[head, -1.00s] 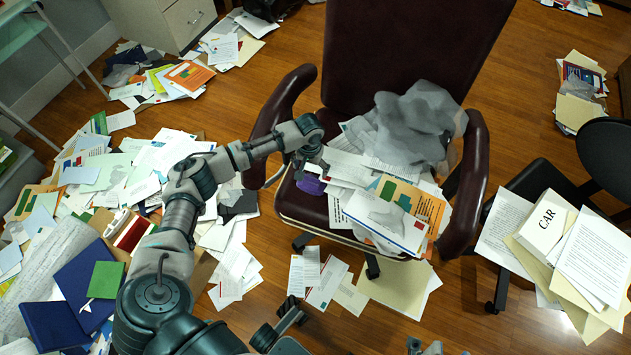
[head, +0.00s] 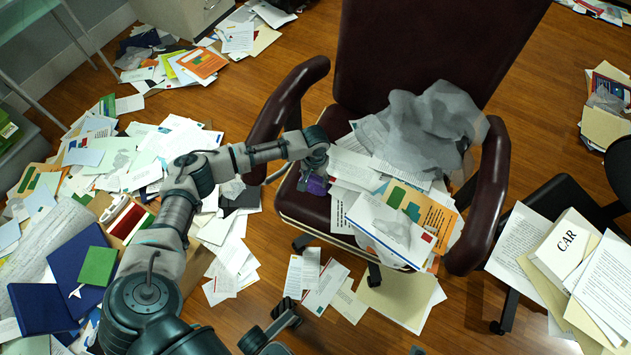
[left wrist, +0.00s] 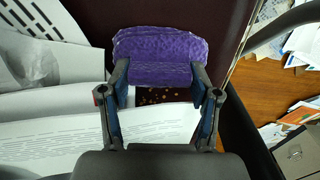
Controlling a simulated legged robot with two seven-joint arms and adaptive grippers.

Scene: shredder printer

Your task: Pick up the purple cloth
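The purple cloth (head: 317,186) lies on the seat of the dark red chair (head: 305,207), left of the paper pile. In the left wrist view the folded purple cloth (left wrist: 160,46) is at the top middle. My left gripper (head: 312,176) is over the cloth in the head view and hides part of it. In the left wrist view my left gripper (left wrist: 160,76) has its fingers apart, one at each side of the cloth's near fold. I cannot tell whether the fingers touch it.
Papers and a grey crumpled sheet (head: 428,128) cover the seat's right side. The chair's left armrest (head: 285,105) stands close to my left arm. Papers and blue folders (head: 75,285) lie on the floor at left. A black chair with papers (head: 565,245) is at right.

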